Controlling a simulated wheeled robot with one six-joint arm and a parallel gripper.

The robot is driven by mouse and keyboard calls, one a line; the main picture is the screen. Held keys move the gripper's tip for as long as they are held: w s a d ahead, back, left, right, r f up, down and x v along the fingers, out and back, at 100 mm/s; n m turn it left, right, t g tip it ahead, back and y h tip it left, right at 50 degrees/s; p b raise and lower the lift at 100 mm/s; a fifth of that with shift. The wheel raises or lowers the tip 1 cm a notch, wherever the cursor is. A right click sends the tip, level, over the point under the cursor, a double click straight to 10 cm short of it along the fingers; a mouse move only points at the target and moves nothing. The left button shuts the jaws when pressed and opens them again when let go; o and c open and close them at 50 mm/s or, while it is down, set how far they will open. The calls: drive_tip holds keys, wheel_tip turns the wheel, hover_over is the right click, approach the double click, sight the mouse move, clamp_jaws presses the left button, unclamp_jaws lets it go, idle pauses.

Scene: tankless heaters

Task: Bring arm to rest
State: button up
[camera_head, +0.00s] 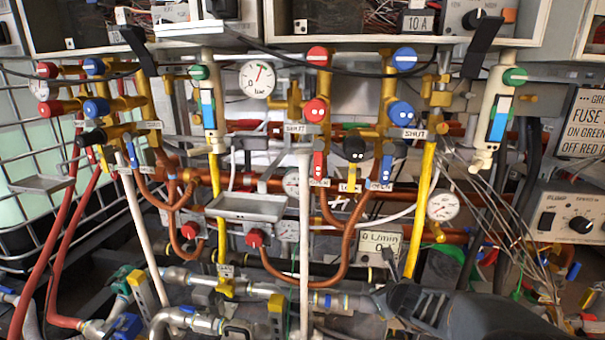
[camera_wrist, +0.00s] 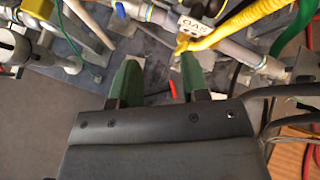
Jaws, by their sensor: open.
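My gripper shows in the wrist view (camera_wrist: 158,65), with two green fingers spread apart and nothing between them. It points toward a grey pipe and a yellow hose (camera_wrist: 235,32) with a small "GAS" tag (camera_wrist: 193,22). In the head view, my dark arm (camera_head: 470,318) lies low at the lower right, in front of the pipework. Its fingertips are hard to make out there among the pipes.
A small grey tray (camera_head: 246,207) juts out mid-left. Loose wires hang at right, near a pump control box (camera_head: 568,217). Grey floor shows in the wrist view (camera_wrist: 40,125).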

drive_tip(key=s+a+r+n+g+y+p, duration=0.1)
drive_tip(key=s+a+r+n+p, duration=0.3)
drive_tip(key=r+n, duration=0.35)
drive_tip(key=s+a+r+n+g+y+p, duration=0.1)
drive_tip(key=s+a+r+n+y+p, duration=0.15)
drive_tip(key=r+n+p, duration=0.45)
drive_tip(key=s+a+r+n+g+y+p, duration=0.15)
drive_tip(key=a+r+n+p, duration=0.3)
drive_tip(key=r, duration=0.45)
drive_tip(key=s+d+r+n+g+h+p, duration=0.1)
drive_tip(key=s+d+r+n+h+p, duration=0.1)
drive_tip(key=s+r+n+p, duration=0.2)
drive_tip(key=s+d+r+n+g+h+p, duration=0.2)
drive_tip(key=s+r+n+h+p, duration=0.1)
drive_tip(key=s+r+n+p, duration=0.2)
wheel_tip(320, 180, up, 2)
drive_tip(key=n+p, duration=0.3)
drive_tip(key=shift+s+d+r+n+h, duration=0.25)
drive_tip(key=shift+s+d+n+h, duration=0.05)
